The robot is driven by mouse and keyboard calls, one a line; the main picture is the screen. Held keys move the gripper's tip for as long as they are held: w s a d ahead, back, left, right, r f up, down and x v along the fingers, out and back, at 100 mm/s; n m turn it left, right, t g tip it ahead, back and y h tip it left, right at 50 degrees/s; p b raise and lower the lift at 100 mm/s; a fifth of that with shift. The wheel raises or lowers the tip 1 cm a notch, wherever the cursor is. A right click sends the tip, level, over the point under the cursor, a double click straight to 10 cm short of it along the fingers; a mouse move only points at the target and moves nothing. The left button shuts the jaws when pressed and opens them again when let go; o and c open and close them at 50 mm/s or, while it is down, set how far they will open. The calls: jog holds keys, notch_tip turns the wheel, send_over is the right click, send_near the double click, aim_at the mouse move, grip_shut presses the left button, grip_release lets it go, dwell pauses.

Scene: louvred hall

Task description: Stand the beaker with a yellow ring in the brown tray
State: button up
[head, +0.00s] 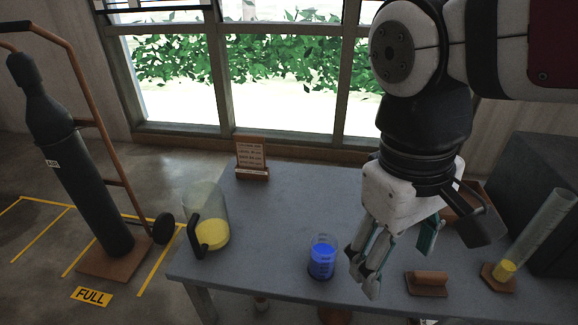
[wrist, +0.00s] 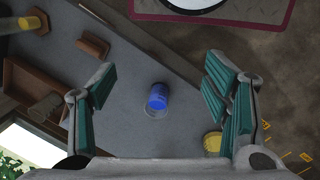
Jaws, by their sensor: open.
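A clear beaker with blue contents (head: 322,258) stands upright on the grey table, left of my gripper (head: 392,262) in the head view. It also shows in the wrist view (wrist: 157,100), between and beyond the fingers. I cannot make out a yellow ring on it. My gripper is open and empty above the table, with its fingers wide apart in the wrist view (wrist: 160,88). A brown tray (wrist: 18,75) lies at the left of the wrist view, with a dim cylindrical thing at its edge. In the head view my gripper mostly hides the tray (head: 470,191).
A jug with yellow contents and a black handle (head: 213,235) stands at the table's left end. A brown block (head: 428,279) and a tilted cylinder with yellow contents (head: 506,268) are at the right. A small sign (head: 252,158) stands at the back. The table's middle (head: 285,215) is clear.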

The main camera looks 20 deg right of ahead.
jog(key=shift+t+y, duration=0.7)
jog(key=s+a, duration=0.3)
jog(key=shift+a+f, duration=0.1)
jog(key=shift+a, duration=0.2)
notch_tip(320, 180, up, 28)
jog(key=t+p, duration=0.3)
jog(key=p, duration=2.2)
jog(key=shift+d+f+t+p, duration=0.25)
jog(key=shift+d+t+p, duration=0.05)
jog(key=shift+t+p, duration=0.1)
